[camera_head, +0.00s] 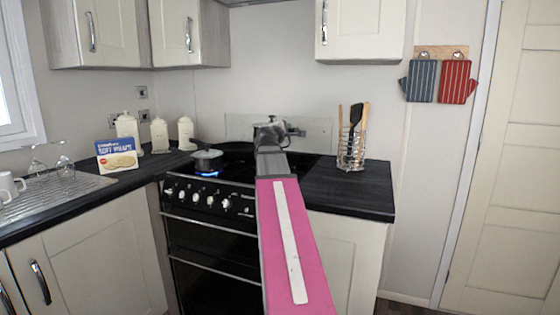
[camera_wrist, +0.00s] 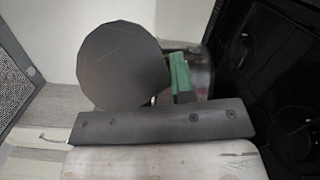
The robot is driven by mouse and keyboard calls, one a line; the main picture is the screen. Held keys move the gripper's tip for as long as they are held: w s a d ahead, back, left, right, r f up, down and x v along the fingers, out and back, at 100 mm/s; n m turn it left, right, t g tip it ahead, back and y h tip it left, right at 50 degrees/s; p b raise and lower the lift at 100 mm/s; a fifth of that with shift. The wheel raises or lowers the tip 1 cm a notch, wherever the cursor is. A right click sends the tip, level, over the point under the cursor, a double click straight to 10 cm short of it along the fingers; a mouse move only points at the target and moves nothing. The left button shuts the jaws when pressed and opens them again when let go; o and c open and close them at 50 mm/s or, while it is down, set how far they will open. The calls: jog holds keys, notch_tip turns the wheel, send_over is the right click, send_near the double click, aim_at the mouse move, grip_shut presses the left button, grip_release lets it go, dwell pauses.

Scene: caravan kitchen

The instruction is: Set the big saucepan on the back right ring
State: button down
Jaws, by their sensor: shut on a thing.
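My gripper (camera_head: 272,134) is over the back of the black cooker (camera_head: 210,200), at the end of my pink arm. In the head view my arm and wrist hide most of the held pan and the right rings. I cannot tell whether the pan touches the hob.
A utensil rack (camera_head: 351,152) stands on the dark worktop (camera_head: 350,178) to the right. White canisters (camera_head: 159,134) and a food box (camera_head: 117,154) stand left. Wall cupboards hang above.

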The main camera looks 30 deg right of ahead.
jog(key=shift+w+d, duration=0.15)
jog(key=shift+w, duration=0.2)
jog(key=w+d+f, duration=0.5)
jog(key=d+f, duration=0.5)
jog(key=f, duration=0.1)
jog(key=shift+w, duration=0.3)
jog(key=c, duration=1)
grip_release()
jog(key=shift+s+a, duration=0.1)
jog(key=shift+a, duration=0.05)
jog(key=v, duration=1.1)
jog(key=shift+s+a, duration=0.15)
jog(key=shift+a, duration=0.2)
